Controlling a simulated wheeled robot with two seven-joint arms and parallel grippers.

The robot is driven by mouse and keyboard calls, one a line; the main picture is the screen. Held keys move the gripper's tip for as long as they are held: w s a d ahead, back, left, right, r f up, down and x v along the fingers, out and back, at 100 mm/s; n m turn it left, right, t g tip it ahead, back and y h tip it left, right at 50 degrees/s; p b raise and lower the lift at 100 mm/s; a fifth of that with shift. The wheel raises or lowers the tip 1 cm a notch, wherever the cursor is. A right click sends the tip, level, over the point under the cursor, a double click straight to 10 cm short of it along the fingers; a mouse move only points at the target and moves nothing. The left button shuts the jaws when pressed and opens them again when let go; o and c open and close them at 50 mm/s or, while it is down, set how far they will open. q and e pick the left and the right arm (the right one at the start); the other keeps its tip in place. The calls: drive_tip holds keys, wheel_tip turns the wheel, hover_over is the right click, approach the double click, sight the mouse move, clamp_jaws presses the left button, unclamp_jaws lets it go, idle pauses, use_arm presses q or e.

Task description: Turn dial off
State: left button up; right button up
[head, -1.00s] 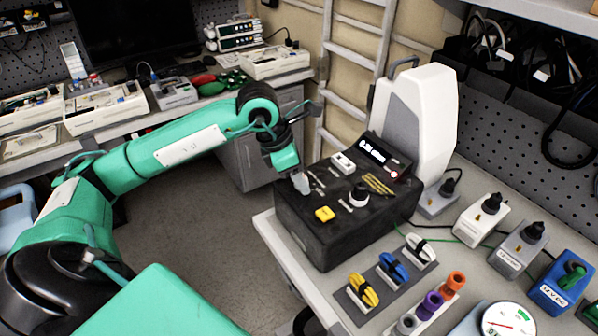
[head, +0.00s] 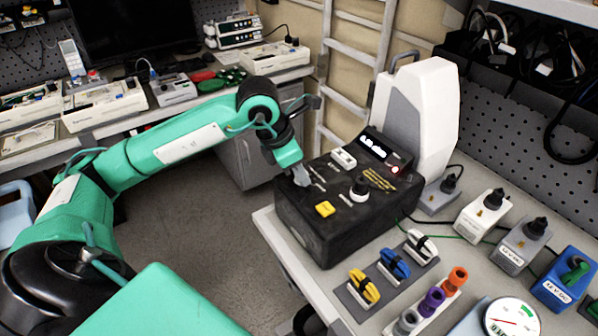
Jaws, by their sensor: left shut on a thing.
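The black pump box (head: 330,228) stands on the bench corner, with a yellow button (head: 325,209), a white switch block (head: 343,160) and a black-and-white knob (head: 359,189) on its top. A small display (head: 373,148) with white text and a glowing red lamp (head: 395,170) sits at its back. My left gripper (head: 301,177) reaches down to the left part of the top panel, apart from the knob. It is shut on a small dial there, which its fingers hide. The dial's setting cannot be read. My right gripper is not in view.
A white-and-grey housing (head: 425,110) rises behind the box. To the right are clips in yellow, blue and white, coloured sockets (head: 432,300), a gauge (head: 510,318) and several plug blocks (head: 483,215). Floor (head: 215,240) is clear left of the bench.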

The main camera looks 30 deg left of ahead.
use_arm(q)
drive_tip(key=n+y+b, duration=0.1)
drive_tip(key=n+b, duration=0.1)
drive_tip(key=n, duration=0.1)
drive_tip(key=shift+d+f+t, duration=0.1)
drive_tip(key=shift+t, duration=0.3)
drive_tip(key=n+y+b, duration=0.1)
drive_tip(key=n+b, duration=0.1)
drive_tip(key=n, duration=0.1)
drive_tip(key=shift+n, duration=0.3)
drive_tip(key=shift+n+y, duration=0.4)
drive_tip(key=shift+n, duration=0.1)
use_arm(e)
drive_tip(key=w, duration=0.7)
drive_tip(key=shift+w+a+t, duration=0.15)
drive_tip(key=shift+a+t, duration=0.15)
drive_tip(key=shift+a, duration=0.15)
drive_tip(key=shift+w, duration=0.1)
use_arm(q)
drive_tip(key=o, duration=1)
drive_tip(key=shift+c, duration=0.2)
drive_tip(key=shift+r, duration=0.2)
